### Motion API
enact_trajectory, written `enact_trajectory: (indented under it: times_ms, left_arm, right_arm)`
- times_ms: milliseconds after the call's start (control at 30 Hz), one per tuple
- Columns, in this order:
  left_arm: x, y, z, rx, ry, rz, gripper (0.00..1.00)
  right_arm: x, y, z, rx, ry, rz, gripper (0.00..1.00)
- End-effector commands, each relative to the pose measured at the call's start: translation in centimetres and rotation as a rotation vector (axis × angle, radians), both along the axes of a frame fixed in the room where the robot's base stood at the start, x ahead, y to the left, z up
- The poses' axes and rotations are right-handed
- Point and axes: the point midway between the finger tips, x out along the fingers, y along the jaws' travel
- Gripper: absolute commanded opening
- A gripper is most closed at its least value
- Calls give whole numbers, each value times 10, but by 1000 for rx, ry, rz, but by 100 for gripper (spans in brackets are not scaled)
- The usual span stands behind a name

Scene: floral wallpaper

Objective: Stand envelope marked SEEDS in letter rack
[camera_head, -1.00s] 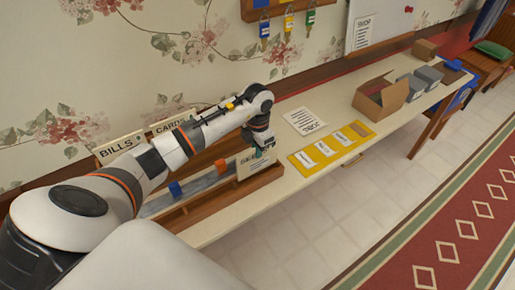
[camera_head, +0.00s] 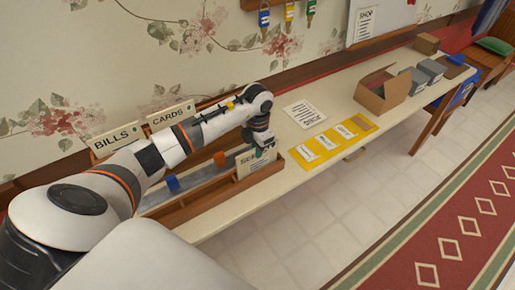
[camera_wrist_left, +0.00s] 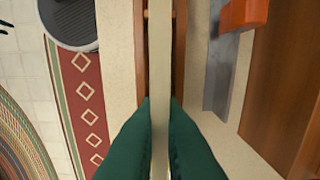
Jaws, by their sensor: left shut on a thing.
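The cream envelope (camera_head: 248,165), with its SEEDS lettering partly readable, stands upright at the right end of the wooden letter rack (camera_head: 200,206) in the head view. My left gripper (camera_head: 263,146) is shut on its upper edge from above. The left wrist view shows the envelope (camera_wrist_left: 160,60) edge-on between the green fingers (camera_wrist_left: 160,125), with brown rack wood on both sides. The rack's front hides its lower edge, so I cannot tell whether it touches the rack floor. My right gripper is not in view.
Cards marked BILLS (camera_head: 117,138) and CARDS (camera_head: 171,116) stand behind my arm. A grey strip with a blue block (camera_head: 172,183) and an orange block (camera_head: 220,159) lies behind the rack front. A yellow mat (camera_head: 333,142) and open carton (camera_head: 382,91) are to the right.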

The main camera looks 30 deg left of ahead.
Motion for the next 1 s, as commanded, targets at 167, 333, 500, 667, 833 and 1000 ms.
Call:
enact_trajectory:
  times_ms: [167, 333, 500, 667, 833, 1000]
  left_arm:
    - [0, 0, 0, 0, 0, 0, 0]
    - [0, 0, 0, 0, 0, 0, 33]
    - [0, 0, 0, 0, 0, 0, 33]
    - [1, 0, 3, 0, -2, 0, 33]
    - [2, 0, 24, 1, -6, -2, 33]
    - [1, 1, 61, 1, -7, -1, 33]
  right_arm:
    - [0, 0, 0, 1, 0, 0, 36]
    - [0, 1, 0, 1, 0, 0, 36]
    - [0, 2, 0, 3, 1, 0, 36]
    - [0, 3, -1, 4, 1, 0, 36]
    - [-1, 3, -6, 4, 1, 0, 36]
    - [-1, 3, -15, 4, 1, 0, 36]
